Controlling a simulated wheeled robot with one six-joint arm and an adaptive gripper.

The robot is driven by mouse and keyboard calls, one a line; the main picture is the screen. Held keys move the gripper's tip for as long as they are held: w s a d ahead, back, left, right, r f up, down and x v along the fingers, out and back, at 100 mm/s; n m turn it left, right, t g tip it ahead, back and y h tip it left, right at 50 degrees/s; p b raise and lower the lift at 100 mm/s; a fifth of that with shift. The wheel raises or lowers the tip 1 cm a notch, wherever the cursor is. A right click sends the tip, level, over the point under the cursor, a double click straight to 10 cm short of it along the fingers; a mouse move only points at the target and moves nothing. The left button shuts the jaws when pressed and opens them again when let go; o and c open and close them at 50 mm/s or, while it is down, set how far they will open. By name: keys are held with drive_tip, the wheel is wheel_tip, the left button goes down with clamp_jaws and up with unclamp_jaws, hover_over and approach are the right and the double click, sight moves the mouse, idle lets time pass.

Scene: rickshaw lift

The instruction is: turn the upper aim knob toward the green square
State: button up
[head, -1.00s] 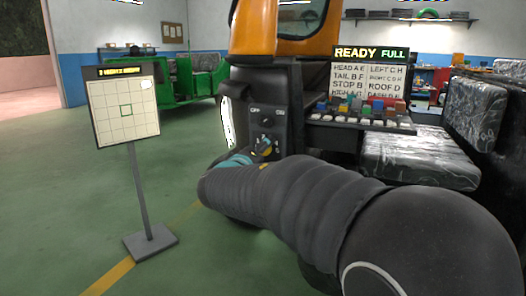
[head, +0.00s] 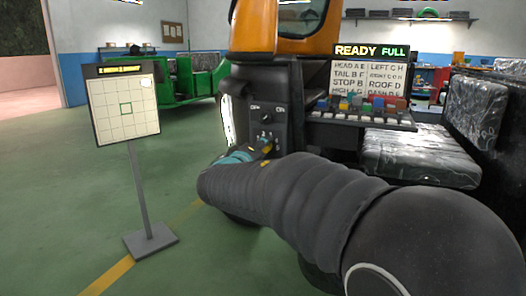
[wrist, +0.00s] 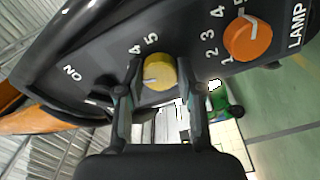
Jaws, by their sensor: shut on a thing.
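The yellow knob (wrist: 158,72) sits on the dark panel beside numbers, with 4 and 5 readable, and its white pointer mark faces lower left in the wrist view. My gripper (wrist: 160,75) is shut on this yellow knob, one finger on each side. In the head view my gripper (head: 255,152) is at the panel, mostly behind my arm. An orange knob (wrist: 248,38) with numbers sits near the word LAMP. The target board (head: 97,125) stands on the left with a grid.
An OFF/ON switch (head: 267,118) is above the knob on the panel. A tray of coloured parts (head: 360,124) juts out to the right under the READY FULL sign (head: 370,51). Green floor is open at left.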

drive_tip(key=shift+n+p, duration=0.5)
drive_tip(key=shift+n, duration=6.5)
drive_tip(key=o, duration=1.2)
drive_tip(key=shift+c, duration=0.2)
drive_tip(key=v, duration=1.2)
